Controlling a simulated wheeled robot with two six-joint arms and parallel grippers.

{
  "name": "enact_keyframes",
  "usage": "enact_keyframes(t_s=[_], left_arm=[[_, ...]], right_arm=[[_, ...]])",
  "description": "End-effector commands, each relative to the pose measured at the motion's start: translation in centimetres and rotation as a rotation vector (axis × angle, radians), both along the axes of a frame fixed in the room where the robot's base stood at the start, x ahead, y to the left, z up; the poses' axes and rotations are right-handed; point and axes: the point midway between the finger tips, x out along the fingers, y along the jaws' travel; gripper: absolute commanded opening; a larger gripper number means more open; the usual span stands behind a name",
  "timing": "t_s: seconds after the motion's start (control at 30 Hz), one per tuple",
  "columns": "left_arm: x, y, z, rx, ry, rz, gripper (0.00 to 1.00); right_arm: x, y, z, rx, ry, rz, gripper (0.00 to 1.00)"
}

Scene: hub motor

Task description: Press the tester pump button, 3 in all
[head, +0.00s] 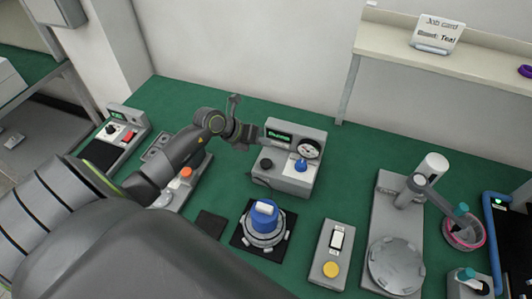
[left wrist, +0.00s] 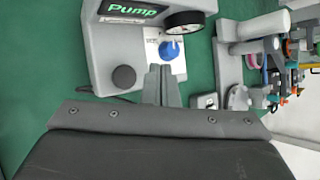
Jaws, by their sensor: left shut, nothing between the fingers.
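My left gripper (head: 249,134) is shut and empty, just left of the pump in the head view. In the left wrist view its fingertips (left wrist: 160,72) appear between button and knob; contact cannot be told. My right gripper is not in view.
A blue-topped hub motor (head: 264,222) sits on a black mat in front of the pump. A switch box with a yellow button (head: 331,269) and a grey press stand (head: 385,205) are to the right. A shelf (head: 390,45) with a job card (head: 437,33) is behind.

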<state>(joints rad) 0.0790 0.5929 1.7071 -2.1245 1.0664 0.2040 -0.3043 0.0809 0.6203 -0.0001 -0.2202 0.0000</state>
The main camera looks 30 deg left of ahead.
Motion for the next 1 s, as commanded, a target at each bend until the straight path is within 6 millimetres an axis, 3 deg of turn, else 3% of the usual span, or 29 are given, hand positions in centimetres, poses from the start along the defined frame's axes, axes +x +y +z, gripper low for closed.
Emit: enact_keyframes(t_s=[0.13,0.43,1.0], left_arm=[[0.0,0.0,-2.6,-0.001,0.001,0.0,0.0],[0.0,0.0,-6.4,0.0,0.001,-0.001,0.0],[0.0,0.0,-7.0,0.0,0.0,0.0,0.0]], right_arm=[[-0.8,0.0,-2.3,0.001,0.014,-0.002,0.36],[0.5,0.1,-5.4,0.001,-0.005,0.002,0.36],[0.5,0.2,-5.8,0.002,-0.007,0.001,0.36]])
